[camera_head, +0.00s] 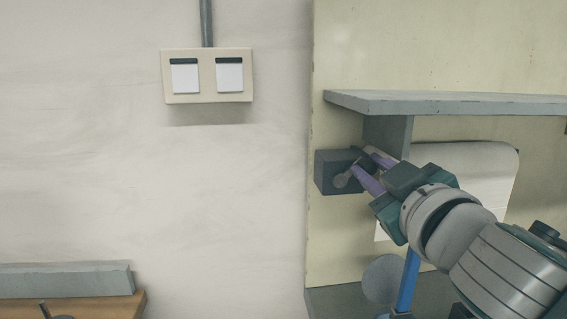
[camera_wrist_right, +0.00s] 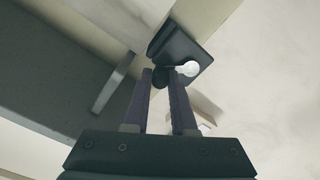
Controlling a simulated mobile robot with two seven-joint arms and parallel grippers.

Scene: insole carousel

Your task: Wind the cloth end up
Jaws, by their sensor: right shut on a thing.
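A dark box (camera_head: 328,174) is fixed to the cream panel below the grey shelf. It also shows in the right wrist view (camera_wrist_right: 181,45). A small dark knob or lever (camera_wrist_right: 160,76) is on its front, beside a pale round ball (camera_wrist_right: 187,69). My right gripper (camera_head: 364,166) comes in from the right, its purple fingers at the box's front. Its fingers are shut on the dark knob, which is partly hidden between the tips. A white sheet with a rounded corner (camera_head: 485,165), possibly the cloth, is behind my right arm, which hides part of it. My left gripper is not in view.
The grey shelf (camera_head: 450,103) juts out just above my right gripper, with a grey bracket (camera_head: 385,133) under it. A blue post (camera_head: 408,282) and a grey disc (camera_head: 382,279) are below. A double switch plate (camera_head: 207,99) is on the wall. A brown tabletop (camera_head: 100,307) is lower left.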

